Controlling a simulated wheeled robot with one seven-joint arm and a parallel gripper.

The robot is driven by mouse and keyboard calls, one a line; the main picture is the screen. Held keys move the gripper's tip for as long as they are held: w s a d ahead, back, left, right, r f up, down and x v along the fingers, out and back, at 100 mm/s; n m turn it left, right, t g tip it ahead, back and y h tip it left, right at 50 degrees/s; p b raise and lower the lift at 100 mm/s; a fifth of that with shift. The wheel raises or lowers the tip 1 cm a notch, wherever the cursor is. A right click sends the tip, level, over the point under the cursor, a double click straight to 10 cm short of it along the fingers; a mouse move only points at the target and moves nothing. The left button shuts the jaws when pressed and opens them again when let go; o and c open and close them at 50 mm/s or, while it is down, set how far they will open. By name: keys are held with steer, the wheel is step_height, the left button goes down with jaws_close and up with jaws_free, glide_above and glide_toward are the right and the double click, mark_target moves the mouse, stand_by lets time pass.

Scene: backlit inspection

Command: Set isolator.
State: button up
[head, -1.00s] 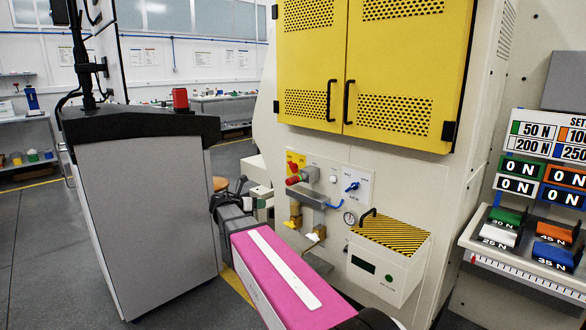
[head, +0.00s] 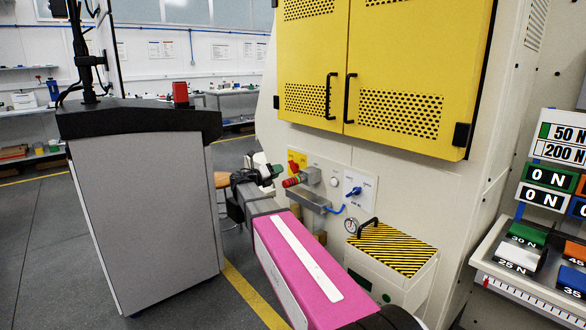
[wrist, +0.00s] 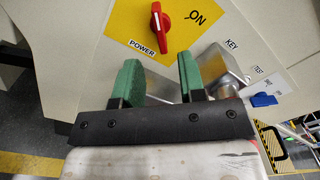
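The isolator is a red rotary handle (wrist: 160,28) on a yellow plate marked POWER and ON. In the wrist view the handle stands nearly upright in the picture, just beyond my fingertips. In the head view the yellow plate (head: 296,156) is on the machine front below the yellow doors; the handle is small there. My gripper (wrist: 161,75) has two green fingers, spread apart with nothing between them. The handle lies beyond the gap, apart from both fingers. In the head view my gripper (head: 272,170) is just left of the panel.
A silver key housing (wrist: 215,72) sits close by the right finger. A blue switch (head: 354,191) is farther right. A red-ended fitting (head: 291,182) juts out below the plate. A grey console (head: 140,200) stands left, and a striped box (head: 398,248) lower right.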

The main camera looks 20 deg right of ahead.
mark_target(291, 165)
steer(key=x, duration=0.8)
steer(key=shift+d, duration=0.15)
steer(key=shift+c, duration=0.3)
jaws_close()
